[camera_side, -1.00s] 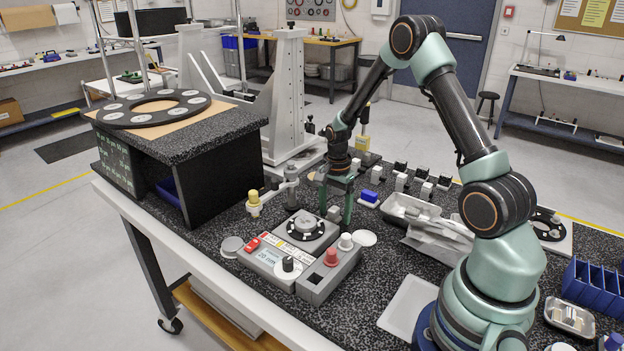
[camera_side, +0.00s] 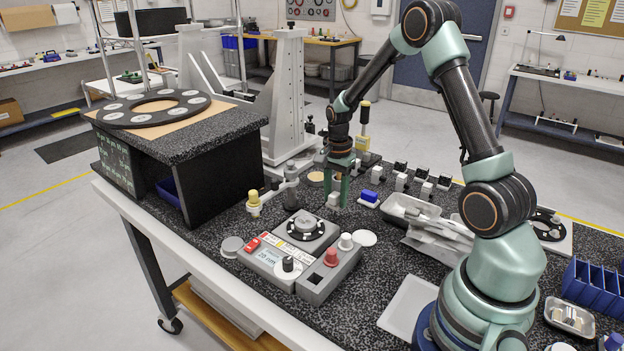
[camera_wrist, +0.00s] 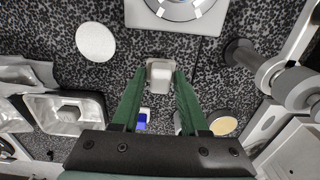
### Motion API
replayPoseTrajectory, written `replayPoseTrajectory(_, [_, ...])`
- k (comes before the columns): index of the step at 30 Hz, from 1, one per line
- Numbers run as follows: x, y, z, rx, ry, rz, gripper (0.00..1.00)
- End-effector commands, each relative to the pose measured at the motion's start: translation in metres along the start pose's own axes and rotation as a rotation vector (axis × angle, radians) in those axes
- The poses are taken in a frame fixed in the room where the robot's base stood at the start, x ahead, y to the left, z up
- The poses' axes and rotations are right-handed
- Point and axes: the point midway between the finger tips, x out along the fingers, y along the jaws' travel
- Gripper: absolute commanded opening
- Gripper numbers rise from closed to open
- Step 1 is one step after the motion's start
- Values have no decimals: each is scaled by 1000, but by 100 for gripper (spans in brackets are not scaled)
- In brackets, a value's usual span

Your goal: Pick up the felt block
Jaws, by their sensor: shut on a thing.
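The felt block (camera_side: 333,199) is a small pale grey-white block. It sits between the fingertips of my gripper (camera_side: 338,197), behind the grey polishing device (camera_side: 272,262) in the side view. In the wrist view the felt block (camera_wrist: 160,74) is centred between the two green fingers of my gripper (camera_wrist: 160,82), which are shut on it. I cannot tell for sure how far it is above the speckled bench. Its sides are partly hidden by the fingers.
A blue block on a white pad (camera_side: 370,198) stands close to the right of my gripper, with several small fixtures behind it. A white disc (camera_side: 364,238) lies in front. Metal trays (camera_side: 410,210) are at right.

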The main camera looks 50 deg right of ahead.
Motion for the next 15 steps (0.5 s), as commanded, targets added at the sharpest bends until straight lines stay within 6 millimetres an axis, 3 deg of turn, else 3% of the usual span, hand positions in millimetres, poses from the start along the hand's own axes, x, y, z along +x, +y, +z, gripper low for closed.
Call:
replayPoseTrajectory(1, [-17, -2, -1, 0, 4, -8, 0])
replayPoseTrajectory(6, [-68, -1, -1, 0, 4, -8, 0])
replayPoseTrajectory(15, [-133, 0, 0, 0, 2, -4, 0])
